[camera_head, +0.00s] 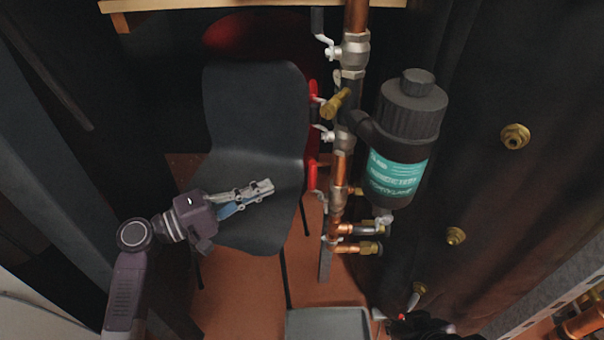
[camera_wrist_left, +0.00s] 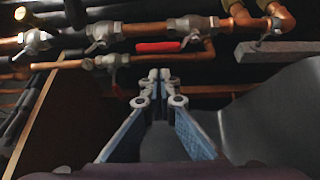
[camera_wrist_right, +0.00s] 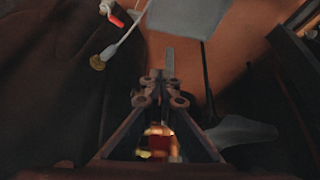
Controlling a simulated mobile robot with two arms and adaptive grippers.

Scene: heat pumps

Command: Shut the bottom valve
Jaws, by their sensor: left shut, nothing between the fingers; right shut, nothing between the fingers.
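The lower red valve handle (camera_head: 312,174) is beside the vertical copper pipe (camera_head: 338,175), lying roughly along it. A red handle also shows in the left wrist view (camera_wrist_left: 158,47), just beyond my fingertips and apart from them. An upper red handle (camera_head: 313,92) is higher on the same pipe run. My left gripper (camera_head: 268,187) is shut and empty, in front of the chair and left of the lower handle. It also shows in the left wrist view (camera_wrist_left: 160,76). My right gripper (camera_wrist_right: 160,78) is shut and empty in the right wrist view, pointing toward the floor.
A black chair (camera_head: 254,105) stands behind my left gripper. A dark cylindrical filter (camera_head: 409,110) with a teal label hangs right of the pipe. Brass fittings (camera_head: 515,136) dot the dark right side. A small red-ended lever (camera_wrist_right: 110,13) is near the right gripper. A grey box (camera_head: 328,322) is below.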

